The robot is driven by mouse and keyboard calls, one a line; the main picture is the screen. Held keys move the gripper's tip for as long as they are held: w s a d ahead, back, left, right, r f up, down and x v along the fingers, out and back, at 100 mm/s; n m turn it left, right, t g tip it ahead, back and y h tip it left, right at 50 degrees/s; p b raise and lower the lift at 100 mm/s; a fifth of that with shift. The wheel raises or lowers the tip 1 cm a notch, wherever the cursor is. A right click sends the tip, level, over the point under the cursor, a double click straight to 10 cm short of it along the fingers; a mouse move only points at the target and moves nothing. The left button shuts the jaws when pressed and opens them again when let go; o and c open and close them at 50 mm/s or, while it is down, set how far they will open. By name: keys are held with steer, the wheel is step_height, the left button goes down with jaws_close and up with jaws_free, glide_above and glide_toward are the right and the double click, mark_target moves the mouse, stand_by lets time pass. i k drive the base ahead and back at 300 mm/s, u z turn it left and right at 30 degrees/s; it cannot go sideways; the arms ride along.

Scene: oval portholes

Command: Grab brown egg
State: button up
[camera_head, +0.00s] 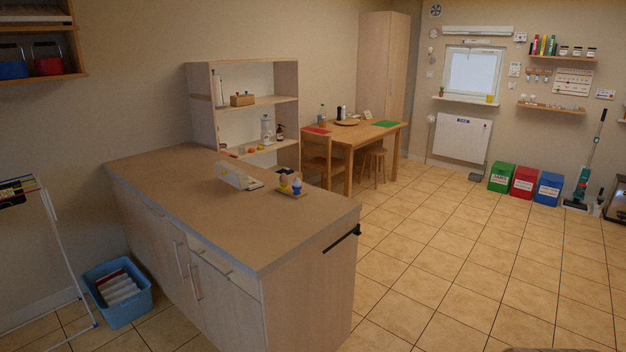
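A small wooden tray (292,195) sits on the kitchen counter, close to its far edge. On it stand two small egg-like items in holders. The left one (284,181) looks yellowish to brown and may be the brown egg, but it is too small to be sure. The right one (297,186) has a white top over a blue holder. My gripper is not in view.
The brown counter (190,200) fills the left middle. A white box-like item (237,178) stands left of the tray. A shelf unit (243,105) rises behind the counter. Tiled floor (450,270) is clear to the right. A blue basket (118,292) stands at lower left.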

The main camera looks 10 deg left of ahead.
mark_target(283, 178)
steer(key=z, duration=0.25)
steer(key=i, duration=5.3)
